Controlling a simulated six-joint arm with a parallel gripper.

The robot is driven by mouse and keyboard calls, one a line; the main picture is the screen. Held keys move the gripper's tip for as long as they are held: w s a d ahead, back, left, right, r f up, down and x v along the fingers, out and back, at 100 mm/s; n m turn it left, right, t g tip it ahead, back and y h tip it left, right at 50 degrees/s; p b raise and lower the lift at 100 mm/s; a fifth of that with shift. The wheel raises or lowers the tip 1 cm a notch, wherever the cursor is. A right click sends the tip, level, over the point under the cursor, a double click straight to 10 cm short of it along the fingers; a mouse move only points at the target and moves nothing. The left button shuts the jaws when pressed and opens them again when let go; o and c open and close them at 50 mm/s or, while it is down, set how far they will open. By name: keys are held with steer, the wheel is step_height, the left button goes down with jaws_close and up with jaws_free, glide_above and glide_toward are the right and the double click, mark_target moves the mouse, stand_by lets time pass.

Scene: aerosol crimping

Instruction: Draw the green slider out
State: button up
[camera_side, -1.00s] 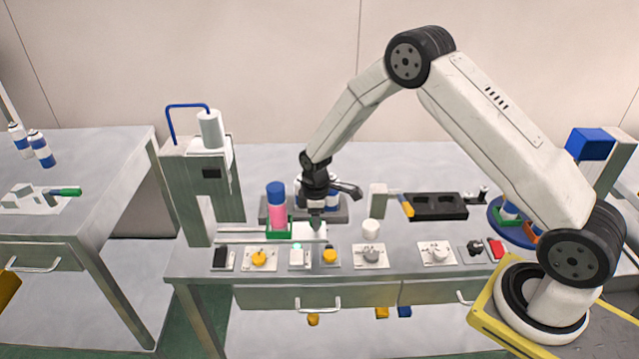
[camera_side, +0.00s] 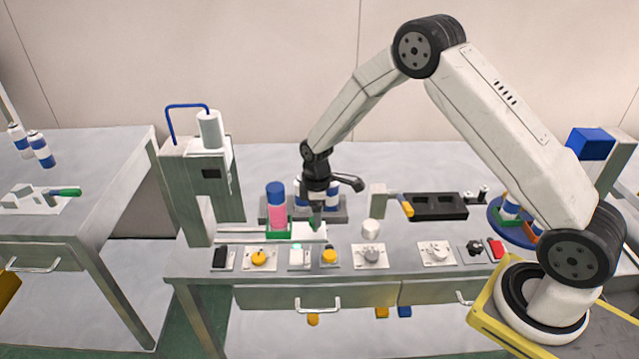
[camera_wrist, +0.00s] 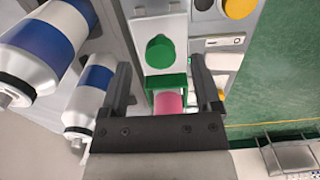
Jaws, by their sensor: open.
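The green slider (camera_side: 278,235) is on a pale rail (camera_side: 313,235) in front of the press, with a pink can (camera_side: 279,213) with a blue cap standing in it. In the wrist view the slider (camera_wrist: 168,82) lies between my fingers, with the pink can (camera_wrist: 168,103) partly hidden by my gripper body. A round green knob (camera_wrist: 160,50) sits on the pale plate just past the slider. My gripper (camera_wrist: 160,65) is open and empty, its fingers either side of the slider with gaps. In the side view my gripper (camera_side: 316,222) points down over the rail's right end.
White-and-blue cans (camera_wrist: 88,92) stand close to my gripper, in a grey rack (camera_side: 337,215) behind the rail. The press (camera_side: 200,190) stands left. Yellow knobs (camera_side: 259,257) and other controls line the table's front.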

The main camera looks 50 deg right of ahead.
steer(key=shift+r, duration=2.7)
steer(key=shift+s+r, duration=0.25)
steer(key=s+a+r+m+t, duration=0.1)
steer(key=s+r+m, duration=0.3)
steer(key=s, duration=0.6)
steer(key=s+a+r+m+t, duration=0.1)
steer(key=s+r+m, duration=0.3)
steer(key=s, duration=0.6)
steer(key=shift+a+m+t, duration=0.3)
steer(key=shift+m, duration=0.2)
